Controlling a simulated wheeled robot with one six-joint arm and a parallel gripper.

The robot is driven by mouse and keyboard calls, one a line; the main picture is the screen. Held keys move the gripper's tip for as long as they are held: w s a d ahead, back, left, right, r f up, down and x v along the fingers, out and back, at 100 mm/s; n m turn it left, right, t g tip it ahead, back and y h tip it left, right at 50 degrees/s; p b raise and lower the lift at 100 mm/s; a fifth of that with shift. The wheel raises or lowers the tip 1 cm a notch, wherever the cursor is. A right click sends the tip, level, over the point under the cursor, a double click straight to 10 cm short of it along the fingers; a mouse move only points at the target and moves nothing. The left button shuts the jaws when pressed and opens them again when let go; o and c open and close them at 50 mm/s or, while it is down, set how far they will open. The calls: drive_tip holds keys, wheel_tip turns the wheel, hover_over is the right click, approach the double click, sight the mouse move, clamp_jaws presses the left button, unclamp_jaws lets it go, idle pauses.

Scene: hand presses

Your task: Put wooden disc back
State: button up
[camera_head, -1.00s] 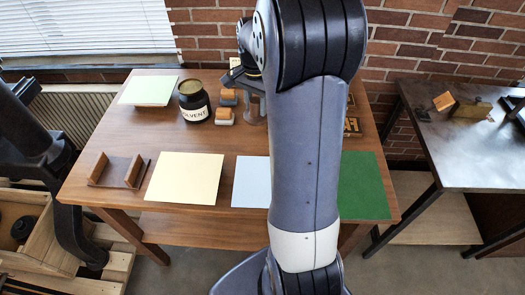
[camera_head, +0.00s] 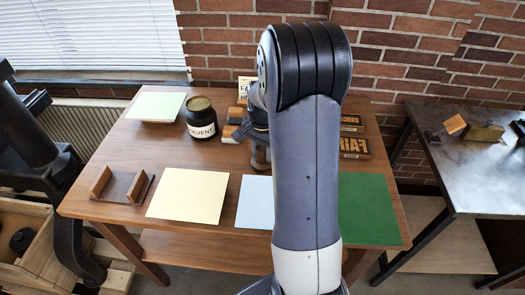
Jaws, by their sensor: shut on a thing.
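My gripper (camera_head: 256,133) is over the back middle of the wooden table, partly hidden behind my own arm. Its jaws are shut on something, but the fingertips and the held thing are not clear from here. A small brownish-grey piece (camera_head: 260,156) shows just below it; I cannot tell whether it is held or stands on the table. I cannot pick out a wooden disc for certain in this view. Small orange-and-grey blocks (camera_head: 231,133) are just left of my gripper.
A dark solvent jar (camera_head: 203,120) stands left of the blocks. Cream (camera_head: 188,195), pale blue (camera_head: 254,203) and green (camera_head: 366,210) sheets lie along the front. A wooden holder (camera_head: 121,187) is at the left; lettered blocks (camera_head: 354,147) are at the right. My arm hides the middle.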

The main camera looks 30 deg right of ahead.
sight(263, 149)
drive_tip(key=shift+f, duration=0.2)
drive_tip(key=o, duration=1.1)
drive_tip(key=shift+c, duration=0.2)
wheel_tip(263, 149, up, 12)
drive_tip(key=shift+r, duration=0.25)
